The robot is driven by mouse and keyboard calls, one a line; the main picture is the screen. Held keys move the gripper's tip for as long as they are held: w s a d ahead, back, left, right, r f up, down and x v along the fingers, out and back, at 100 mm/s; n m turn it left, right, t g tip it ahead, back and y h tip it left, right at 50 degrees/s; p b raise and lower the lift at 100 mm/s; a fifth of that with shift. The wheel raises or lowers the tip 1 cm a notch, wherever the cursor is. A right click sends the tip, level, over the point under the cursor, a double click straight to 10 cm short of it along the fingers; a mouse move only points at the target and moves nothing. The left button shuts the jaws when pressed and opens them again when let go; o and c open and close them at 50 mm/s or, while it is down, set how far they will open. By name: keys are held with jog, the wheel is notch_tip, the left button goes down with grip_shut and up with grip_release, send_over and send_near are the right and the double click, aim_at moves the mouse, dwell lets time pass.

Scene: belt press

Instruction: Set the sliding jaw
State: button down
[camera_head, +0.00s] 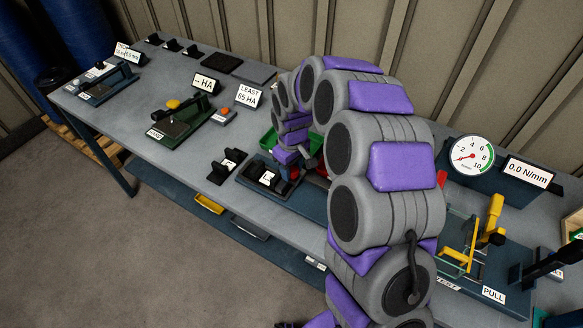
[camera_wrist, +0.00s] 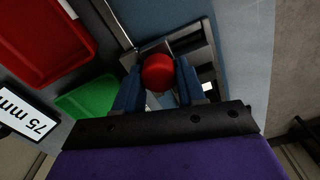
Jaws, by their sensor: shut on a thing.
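In the wrist view, my gripper (camera_wrist: 159,78) has its two blue fingers on either side of a round red knob (camera_wrist: 158,70) and is shut on it. The knob sits over a grey metal slotted fixture (camera_wrist: 203,58) on a blue base (camera_wrist: 190,12). I take this fixture to hold the sliding jaw, but the jaw itself is not clear behind the knob and fingers. In the head view, my gripper (camera_head: 288,157) reaches down at the fixture in mid-bench, beside a black block with a white label (camera_head: 266,177). My arm hides much of it.
A red tray (camera_wrist: 45,35), a green tray (camera_wrist: 90,98) and a "75 mm" sign (camera_wrist: 28,118) lie beside the fixture. The bench (camera_head: 170,143) also carries a "LEAST 65 HA" sign (camera_head: 249,95), a dial gauge (camera_head: 471,155) and a yellow-handled clamp (camera_head: 490,222). Open floor lies in front.

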jog(key=s+d, duration=0.1)
jog(key=s+d+p, duration=0.1)
jog(key=d, duration=0.1)
jog(key=s+d+p, duration=0.1)
jog(key=shift+d+r, duration=0.1)
jog(key=shift+d, duration=0.3)
jog(key=shift+s+d, duration=0.3)
jog(key=shift+d, duration=0.05)
jog(key=c, duration=1)
grip_release()
jog(key=shift+a, duration=0.1)
